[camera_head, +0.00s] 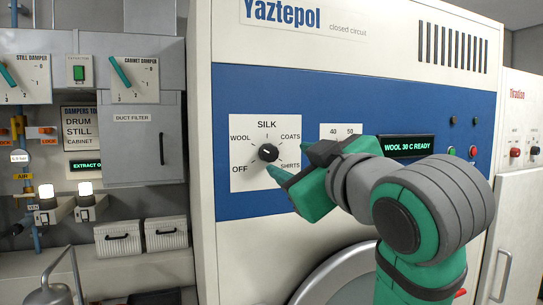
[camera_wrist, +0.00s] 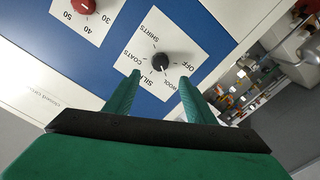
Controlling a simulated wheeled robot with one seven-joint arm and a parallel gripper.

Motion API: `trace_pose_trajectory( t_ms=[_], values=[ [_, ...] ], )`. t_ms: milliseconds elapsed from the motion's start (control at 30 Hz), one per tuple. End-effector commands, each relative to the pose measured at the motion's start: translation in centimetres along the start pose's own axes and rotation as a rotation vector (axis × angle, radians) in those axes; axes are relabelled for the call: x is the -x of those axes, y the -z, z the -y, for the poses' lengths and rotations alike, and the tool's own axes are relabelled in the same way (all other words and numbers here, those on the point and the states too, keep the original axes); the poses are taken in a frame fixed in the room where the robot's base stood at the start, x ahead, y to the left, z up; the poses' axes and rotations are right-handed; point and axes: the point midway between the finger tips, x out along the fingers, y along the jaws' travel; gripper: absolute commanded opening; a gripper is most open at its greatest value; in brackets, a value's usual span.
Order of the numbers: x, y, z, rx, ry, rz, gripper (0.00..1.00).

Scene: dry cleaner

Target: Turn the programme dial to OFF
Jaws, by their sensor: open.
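The programme dial is a black knob (camera_head: 268,152) on a white square plate (camera_head: 242,128) on the blue band of the machine. Its labels read OFF, WOOL, SILK, COATS and SHIRTS. A small pale mark shows on the knob; I cannot tell surely which label it points at. My gripper (camera_head: 292,161) is open and empty, to the right of the knob in the head view. In the wrist view, the knob (camera_wrist: 160,62) appears just beyond and between the two green fingertips of my gripper (camera_wrist: 160,76), seemingly apart from them.
A display (camera_head: 406,146) reads WOOL 30 C READY. A second plate (camera_head: 341,130) marked 40 and 50 is partly behind my gripper; its red knob (camera_wrist: 84,5) shows in the wrist view. A round door (camera_head: 335,285) lies below. Damper levers (camera_head: 121,72) are at left.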

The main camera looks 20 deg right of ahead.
Motion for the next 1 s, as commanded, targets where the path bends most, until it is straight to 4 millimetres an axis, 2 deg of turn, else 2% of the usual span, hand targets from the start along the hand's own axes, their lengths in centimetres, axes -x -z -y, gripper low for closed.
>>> trace_pose_trajectory(
  t_ms=[500, 700, 1000],
  values=[
    [-8.3, -0.1, 0.1, -0.003, 0.003, 0.002, 0.5],
    [-9.8, -0.1, 0.1, -0.001, 0.001, 0.001, 0.5],
    [-10.0, -0.1, 0.1, -0.001, 0.001, 0.001, 0.5]
  ],
)
